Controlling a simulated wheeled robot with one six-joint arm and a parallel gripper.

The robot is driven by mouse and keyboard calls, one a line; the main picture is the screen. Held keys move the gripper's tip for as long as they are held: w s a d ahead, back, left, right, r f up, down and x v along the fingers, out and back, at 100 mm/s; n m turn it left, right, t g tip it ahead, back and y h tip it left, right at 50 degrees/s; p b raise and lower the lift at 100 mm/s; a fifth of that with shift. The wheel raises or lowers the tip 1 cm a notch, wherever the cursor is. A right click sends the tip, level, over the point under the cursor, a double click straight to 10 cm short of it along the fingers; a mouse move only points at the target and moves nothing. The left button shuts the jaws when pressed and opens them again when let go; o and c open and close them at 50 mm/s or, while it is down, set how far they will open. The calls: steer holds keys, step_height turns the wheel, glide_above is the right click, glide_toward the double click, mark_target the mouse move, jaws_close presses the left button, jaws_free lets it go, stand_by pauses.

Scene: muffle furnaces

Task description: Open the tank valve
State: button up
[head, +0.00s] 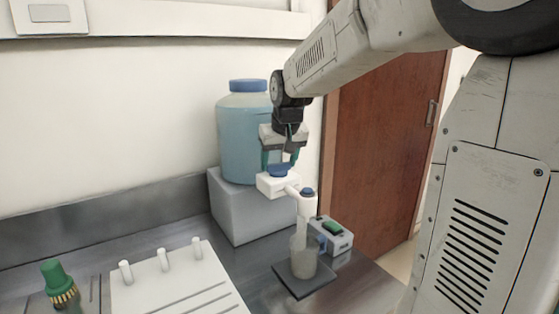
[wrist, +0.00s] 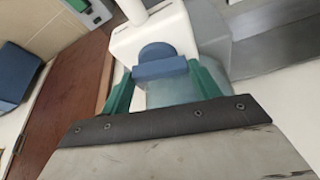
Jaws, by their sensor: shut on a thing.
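The tank (head: 240,135) is a translucent blue jar with a blue lid, on a grey block. A white tap body (head: 277,188) projects from its front, with a blue valve handle (head: 278,171) on top. My gripper (head: 279,160) reaches down from above, its green fingers shut on the handle. In the wrist view, the handle (wrist: 160,67) sits between the two green fingers of my gripper (wrist: 160,82). A clear beaker (head: 304,262) stands below the spout. A pale vertical piece reaches into it; I cannot tell whether it is spout or liquid.
The beaker stands on a dark plate (head: 290,286) beside a small box with a green display (head: 332,228). A white rack with pegs (head: 165,285) and a green-capped item (head: 55,280) are on the left. A brown door (head: 370,140) is behind.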

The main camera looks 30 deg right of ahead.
steer(key=m+h, duration=0.1)
steer(key=m, duration=0.2)
steer(key=shift+a+m, duration=0.15)
steer(key=shift+m, duration=0.15)
steer(key=m+h, duration=0.1)
steer(key=m, duration=0.1)
steer(key=m+g, duration=0.1)
steer(key=m, duration=0.1)
steer(key=shift+w+a+m+h, duration=0.1)
steer(key=shift+w+m+h, duration=0.05)
steer(key=shift+m+h, duration=0.2)
steer(key=m+g, duration=0.1)
steer(key=m, duration=0.2)
steer(key=shift+m+g+h, duration=0.25)
steer(key=shift+g+h, duration=0.1)
steer(key=shift+g, duration=0.05)
steer(key=shift+w+m+g, duration=0.15)
steer(key=shift+m+g, duration=0.55)
steer(key=shift+m, duration=1.1)
steer(key=o, duration=1)
steer(key=shift+a+r, duration=0.1)
steer(key=v, duration=0.7)
steer(key=shift+a+r, duration=0.2)
steer(key=shift+r, duration=0.1)
